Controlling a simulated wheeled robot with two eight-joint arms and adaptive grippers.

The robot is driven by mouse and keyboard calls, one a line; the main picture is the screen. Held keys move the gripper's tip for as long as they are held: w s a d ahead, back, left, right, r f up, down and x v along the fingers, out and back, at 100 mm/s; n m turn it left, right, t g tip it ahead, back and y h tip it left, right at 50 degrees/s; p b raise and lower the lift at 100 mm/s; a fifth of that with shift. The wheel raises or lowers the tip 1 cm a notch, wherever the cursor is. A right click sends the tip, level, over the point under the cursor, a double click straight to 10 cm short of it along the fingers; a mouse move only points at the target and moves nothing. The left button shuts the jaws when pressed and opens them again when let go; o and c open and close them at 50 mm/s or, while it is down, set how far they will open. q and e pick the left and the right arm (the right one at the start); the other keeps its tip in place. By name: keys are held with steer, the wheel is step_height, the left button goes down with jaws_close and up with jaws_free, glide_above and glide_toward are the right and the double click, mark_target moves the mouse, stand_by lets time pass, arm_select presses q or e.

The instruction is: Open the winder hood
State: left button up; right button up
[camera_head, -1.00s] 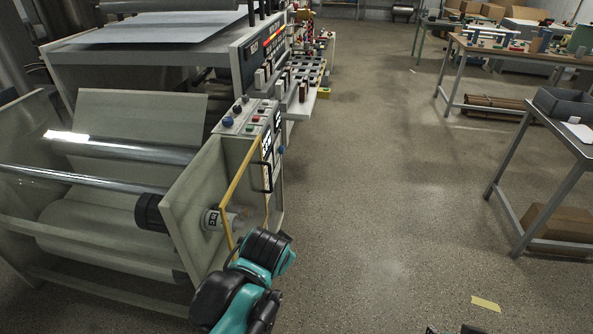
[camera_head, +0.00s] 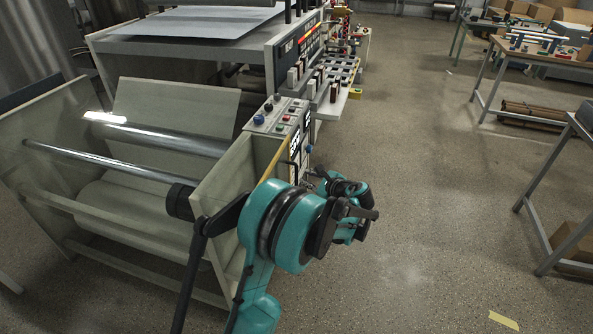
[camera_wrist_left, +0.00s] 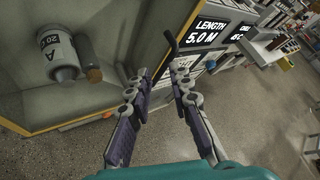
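The winder hood is a clear side cover with a yellow edge (camera_head: 272,165) on the near side of the winder. My left arm hides most of it in the head view. In the left wrist view its yellow edge (camera_wrist_left: 88,119) runs across the left, with a labelled cylinder (camera_wrist_left: 62,62) behind it. A dark bar (camera_wrist_left: 170,43), likely the hood's handle, shows just beyond the fingertips. My left gripper (camera_wrist_left: 159,76) is open, its two fingers apart with nothing between them. It also shows, partly hidden, in the head view (camera_head: 320,182). My right gripper is out of view.
A button panel (camera_head: 278,116) stands above the hood. A lit display (camera_wrist_left: 203,34) reads LENGTH 5.0 M. The winder's metal roller (camera_head: 95,160) lies to the left. A table (camera_head: 583,125) stands at right; the floor (camera_head: 430,200) between is clear.

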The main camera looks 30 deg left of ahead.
mark_target(296, 173)
arm_select(q)
steer(key=w+a+f+m+y+p, duration=0.1)
steer(key=w+a+f+m+y, duration=0.2)
steer(key=w+f+m+y, duration=0.4)
steer(key=shift+n+h, duration=0.5)
steer(key=shift+h, duration=0.4)
steer(key=a, duration=0.4)
steer(key=a+b, duration=0.1)
steer(key=a, duration=0.1)
steer(key=shift+w+a+f, duration=0.2)
steer(key=shift+w, duration=0.05)
jaws_close()
